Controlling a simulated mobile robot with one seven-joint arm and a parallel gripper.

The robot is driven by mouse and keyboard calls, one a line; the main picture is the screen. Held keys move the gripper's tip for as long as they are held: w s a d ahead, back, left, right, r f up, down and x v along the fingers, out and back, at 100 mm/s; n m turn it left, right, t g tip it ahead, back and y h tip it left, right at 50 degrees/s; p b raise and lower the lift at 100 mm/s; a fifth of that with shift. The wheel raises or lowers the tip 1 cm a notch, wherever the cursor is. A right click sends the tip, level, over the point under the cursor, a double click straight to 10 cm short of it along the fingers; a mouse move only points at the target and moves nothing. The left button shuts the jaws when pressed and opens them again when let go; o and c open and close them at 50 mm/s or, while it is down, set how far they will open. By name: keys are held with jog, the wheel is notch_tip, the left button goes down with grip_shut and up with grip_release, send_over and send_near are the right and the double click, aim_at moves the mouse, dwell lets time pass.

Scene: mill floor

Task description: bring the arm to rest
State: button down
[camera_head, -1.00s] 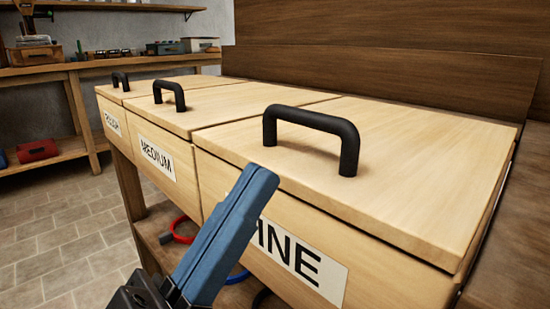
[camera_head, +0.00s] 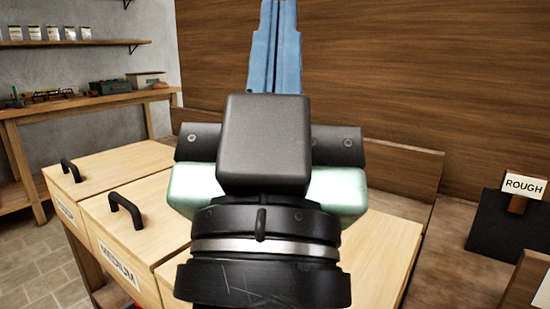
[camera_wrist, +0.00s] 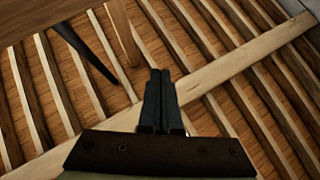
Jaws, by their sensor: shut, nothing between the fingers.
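My gripper (camera_head: 275,45) stands raised in the middle of the head view, its blue fingers pointing up against the wood-panelled wall. The fingers lie together, with nothing between them. In the wrist view my gripper (camera_wrist: 158,80) also shows its two dark fingers side by side and shut. That view looks at slanted wooden beams and boards, and nothing touches the fingertips. My wrist and gripper body hide much of the nearest bin lid.
Wooden bins with black handles stand at lower left; one is labelled MEDIUM (camera_head: 119,266). A ROUGH sign (camera_head: 524,185) stands by a dark panel (camera_head: 505,232) at right. A workbench (camera_head: 85,105) and a wall shelf (camera_head: 75,44) are at back left.

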notch_tip(320, 180, up, 41)
jog(key=s+n+y+p, duration=0.1)
jog(key=p, duration=3.7)
jog(key=shift+a+f+t+y, duration=0.2)
jog(key=shift+t+y, duration=0.1)
jog(key=shift+y, duration=0.1)
